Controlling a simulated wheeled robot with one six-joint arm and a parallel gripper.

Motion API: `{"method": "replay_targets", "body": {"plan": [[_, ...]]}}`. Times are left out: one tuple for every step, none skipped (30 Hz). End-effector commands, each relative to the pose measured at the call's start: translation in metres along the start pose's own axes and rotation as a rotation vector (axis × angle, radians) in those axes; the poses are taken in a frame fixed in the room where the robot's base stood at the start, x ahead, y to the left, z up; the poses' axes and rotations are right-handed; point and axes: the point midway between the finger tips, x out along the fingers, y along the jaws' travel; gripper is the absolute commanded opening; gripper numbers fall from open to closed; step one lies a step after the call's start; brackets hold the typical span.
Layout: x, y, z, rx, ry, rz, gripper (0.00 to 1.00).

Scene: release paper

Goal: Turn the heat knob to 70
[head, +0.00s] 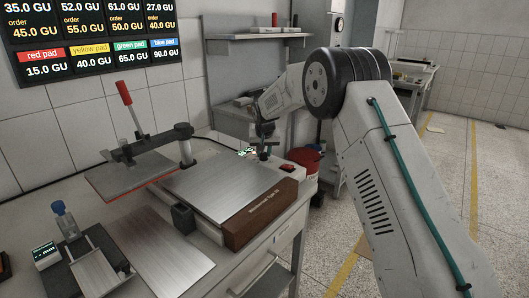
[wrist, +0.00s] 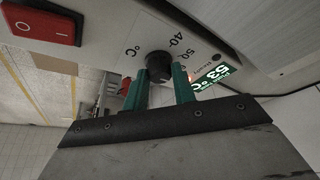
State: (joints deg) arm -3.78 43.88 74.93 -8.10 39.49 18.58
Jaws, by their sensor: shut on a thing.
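The black heat knob (wrist: 159,62) is on a pale panel in the wrist view, with a printed scale showing °C, 40 and 50; further marks are hard to read. My gripper (wrist: 160,76) has its green fingers on both sides of the knob, shut on it. A lit green display (wrist: 212,76) beside the dial reads about 53 °C. In the head view my gripper (head: 264,150) is at the back right of the press machine (head: 245,225); the knob is hidden there. The display (head: 246,152) shows as a small green glow, too small to read.
A red rocker switch (wrist: 41,20) is on the same panel; it also shows in the head view (head: 288,167). The raised press plate (head: 135,175) with a red-handled lever (head: 124,93) stands left. A red bucket (head: 304,161) is behind the machine.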

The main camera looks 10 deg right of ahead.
Motion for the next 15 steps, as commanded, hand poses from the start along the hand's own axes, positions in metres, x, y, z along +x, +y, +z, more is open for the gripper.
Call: {"method": "replay_targets", "body": {"plan": [[-0.0001,-0.0012,-0.0004,0.036,0.001,0.017,0.04],[-0.0002,-0.0016,-0.0004,0.063,0.001,0.027,0.04],[-0.0002,-0.0020,-0.0007,0.098,0.001,0.042,0.04],[-0.0001,-0.0021,-0.0009,0.125,0.002,0.052,0.04],[0.0001,-0.0022,-0.0008,0.151,0.001,0.063,0.04],[0.0003,-0.0022,-0.0006,0.186,0.001,0.079,0.04],[0.0005,-0.0025,-0.0006,0.213,0.001,0.089,0.04],[0.0006,-0.0027,-0.0007,0.239,0.001,0.100,0.04],[0.0004,-0.0032,-0.0009,0.274,0.001,0.114,0.04],[0.0003,-0.0036,-0.0012,0.300,0.002,0.124,0.04],[0.0002,-0.0037,-0.0011,0.325,0.001,0.135,0.04],[0.0003,-0.0042,-0.0011,0.358,0.001,0.149,0.04],[0.0003,-0.0043,-0.0013,0.383,0.001,0.159,0.04],[0.0003,-0.0043,-0.0014,0.406,0.001,0.169,0.04],[0.0006,-0.0045,-0.0015,0.439,0.001,0.181,0.04]]}}
